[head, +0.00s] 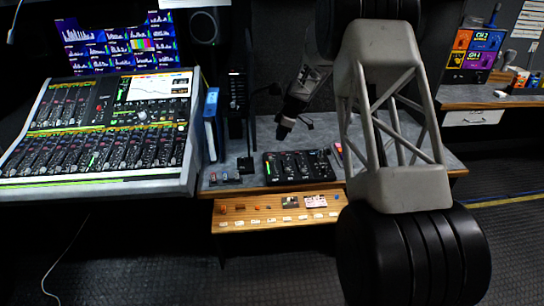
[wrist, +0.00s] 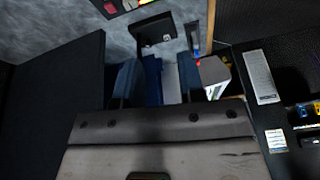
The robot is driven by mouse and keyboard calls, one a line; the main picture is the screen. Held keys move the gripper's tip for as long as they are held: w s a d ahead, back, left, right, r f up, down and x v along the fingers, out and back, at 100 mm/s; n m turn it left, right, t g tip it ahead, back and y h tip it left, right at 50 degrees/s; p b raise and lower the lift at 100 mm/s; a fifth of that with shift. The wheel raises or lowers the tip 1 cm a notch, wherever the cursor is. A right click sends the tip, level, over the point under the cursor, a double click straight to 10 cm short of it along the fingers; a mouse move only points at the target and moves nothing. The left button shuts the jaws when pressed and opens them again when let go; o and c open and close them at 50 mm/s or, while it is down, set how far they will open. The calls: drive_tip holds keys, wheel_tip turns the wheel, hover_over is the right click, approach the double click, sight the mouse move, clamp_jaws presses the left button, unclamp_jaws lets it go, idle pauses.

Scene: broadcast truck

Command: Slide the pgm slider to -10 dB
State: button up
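The large mixing console (head: 105,135) with many faders stands at the left in the head view. A small black control panel (head: 298,167) with knobs or sliders lies on the grey counter. No label is readable, so I cannot tell which control is the pgm slider. My gripper (wrist: 158,80) shows in the wrist view with its two dark blue fingers apart. A blue strip and a pale patch show between them; I cannot tell whether anything touches the fingers. In the head view I cannot clearly make out my gripper's fingers.
The grey counter (head: 222,184) has a wooden drawer-like front panel (head: 275,215) below it. A blue upright object (head: 210,108) stands beside the console. A black block (wrist: 153,31) and a light ribbed plate (wrist: 259,77) show in the wrist view. Monitors (head: 120,45) are behind the console.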

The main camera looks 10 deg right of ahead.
drive_tip(key=n, duration=0.2)
approach(271, 157)
drive_tip(key=f, duration=0.1)
drive_tip(key=shift+w+y, duration=0.1)
drive_tip(key=shift+y, duration=0.2)
drive_tip(key=shift+x, duration=3.9)
drive_tip(key=shift+c, duration=0.4)
clamp_jaws()
